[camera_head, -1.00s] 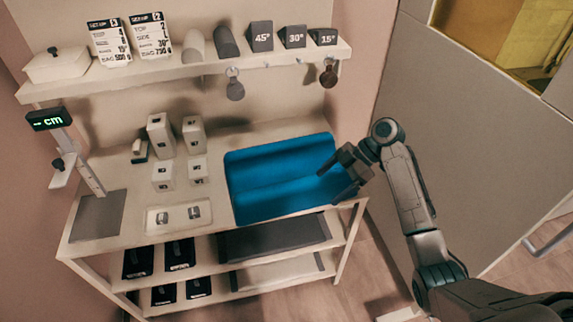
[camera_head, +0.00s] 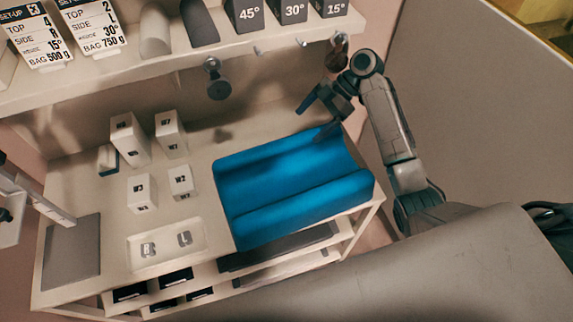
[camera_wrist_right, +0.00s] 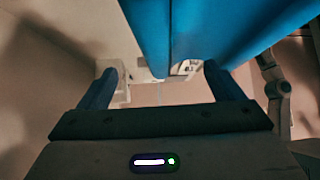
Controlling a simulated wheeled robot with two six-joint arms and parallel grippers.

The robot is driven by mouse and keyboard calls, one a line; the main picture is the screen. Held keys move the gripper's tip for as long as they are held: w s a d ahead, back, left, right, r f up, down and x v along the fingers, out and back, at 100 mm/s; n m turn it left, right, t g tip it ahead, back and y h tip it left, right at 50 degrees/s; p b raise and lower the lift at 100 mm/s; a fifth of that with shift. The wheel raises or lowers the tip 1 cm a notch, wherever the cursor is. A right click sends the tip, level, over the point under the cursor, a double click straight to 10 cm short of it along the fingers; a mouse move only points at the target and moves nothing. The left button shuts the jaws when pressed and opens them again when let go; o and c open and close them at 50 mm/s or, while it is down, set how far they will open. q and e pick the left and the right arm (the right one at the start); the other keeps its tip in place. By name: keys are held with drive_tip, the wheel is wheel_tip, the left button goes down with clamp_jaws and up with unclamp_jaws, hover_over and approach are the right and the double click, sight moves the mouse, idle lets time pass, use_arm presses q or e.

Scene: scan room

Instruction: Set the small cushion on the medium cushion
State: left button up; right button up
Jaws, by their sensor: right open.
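No piece is plainly marked as the small or medium cushion. A blue padded trough (camera_head: 290,185) with raised long sides lies on the right of the table; its blue surface also shows in the right wrist view (camera_wrist_right: 215,25). Dark wedges marked 45° (camera_head: 244,14), 30° (camera_head: 287,11) and 15° (camera_head: 330,8) stand on the shelf, left of them a light roll (camera_head: 154,30) and a dark roll (camera_head: 199,22). My right gripper (camera_head: 312,126) is open and empty at the trough's back right edge; I cannot tell if it touches.
The shelf (camera_head: 110,75) overhangs the table's back, with dark hanging items (camera_head: 217,80) below it. Several white marked blocks (camera_head: 142,192) stand left of the trough. A white tray (camera_head: 165,242) lies in front of them. A grey plate (camera_head: 72,250) is at far left.

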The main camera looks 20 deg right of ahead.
sight(288, 142)
drive_tip(key=shift+w, duration=0.15)
drive_tip(key=shift+w+a+f, duration=0.1)
drive_tip(key=shift+a+f, duration=0.05)
drive_tip(key=shift+a, duration=0.1)
drive_tip(key=p+x, duration=0.2)
drive_tip(key=x, duration=0.3)
drive_tip(key=shift+a+f, duration=0.15)
drive_tip(key=shift+a, duration=0.15)
drive_tip(key=p+x, duration=0.2)
drive_tip(key=x, duration=0.2)
drive_tip(key=shift+f+p, duration=0.15)
drive_tip(key=shift+p, duration=0.25)
drive_tip(key=shift+a+f, duration=0.1)
drive_tip(key=shift+f, duration=0.05)
drive_tip(key=c, duration=1.4)
drive_tip(key=shift+c, duration=0.2)
